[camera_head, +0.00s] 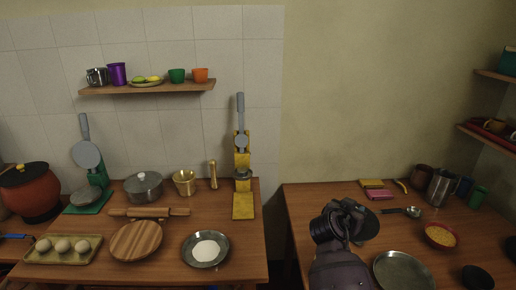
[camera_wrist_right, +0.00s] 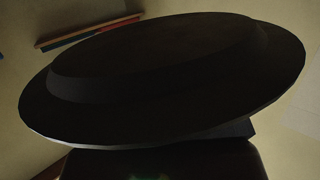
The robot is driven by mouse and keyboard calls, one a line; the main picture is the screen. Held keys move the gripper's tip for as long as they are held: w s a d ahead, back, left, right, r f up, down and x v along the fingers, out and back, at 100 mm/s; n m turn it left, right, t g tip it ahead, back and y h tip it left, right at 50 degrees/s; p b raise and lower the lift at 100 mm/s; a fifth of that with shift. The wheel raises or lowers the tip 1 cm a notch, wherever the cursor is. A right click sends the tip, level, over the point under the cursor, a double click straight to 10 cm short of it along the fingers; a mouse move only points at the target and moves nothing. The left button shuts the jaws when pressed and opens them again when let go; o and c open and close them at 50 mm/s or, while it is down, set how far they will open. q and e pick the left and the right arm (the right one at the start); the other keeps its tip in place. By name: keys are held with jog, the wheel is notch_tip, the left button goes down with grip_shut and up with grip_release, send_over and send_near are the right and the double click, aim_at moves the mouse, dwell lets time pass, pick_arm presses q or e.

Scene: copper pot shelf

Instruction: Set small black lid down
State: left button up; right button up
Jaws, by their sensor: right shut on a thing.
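The small black lid (camera_wrist_right: 165,65) fills most of the right wrist view as a dark, wide disc with a raised middle, seen tilted. My right gripper (camera_head: 344,218) is shut on it, and its dark end shows at the bottom of the wrist view. My left gripper is not in view.
The right table (camera_head: 310,200) holds a metal plate (camera_head: 403,270), a bowl of yellow food (camera_head: 440,235), a ladle (camera_head: 402,211), a black round item (camera_head: 477,277) and several cups. The left table holds a lidded pot (camera_head: 144,187), a wooden board (camera_head: 137,240) and a press. A gap separates the tables.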

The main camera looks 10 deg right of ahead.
jog(key=shift+w+a, duration=0.1)
jog(key=shift+w, duration=0.05)
jog(key=a+r+n+t+y, duration=0.1)
jog(key=a+r, duration=0.1)
jog(key=w+a+r+n+t+y, duration=0.1)
jog(key=a+r, duration=0.1)
jog(key=a+r+n+t+y, duration=0.1)
jog(key=a+r, duration=0.1)
jog(key=shift+w+r, duration=0.15)
jog(key=shift+w, duration=0.05)
jog(key=s+a+n+t+y+b, duration=0.25)
jog(key=s+a+n+y, duration=0.4)
jog(key=a, duration=0.55)
jog(key=s+f+n+y, duration=0.1)
jog(key=s+f+y, duration=0.1)
jog(key=s+f, duration=0.4)
notch_tip(320, 180, down, 5)
jog(key=shift+a+f+t, duration=0.1)
jog(key=shift+a+t, duration=0.25)
jog(key=shift+s+d+n+y, duration=0.1)
jog(key=shift+s+n+y, duration=0.1)
jog(key=shift+n+y, duration=0.05)
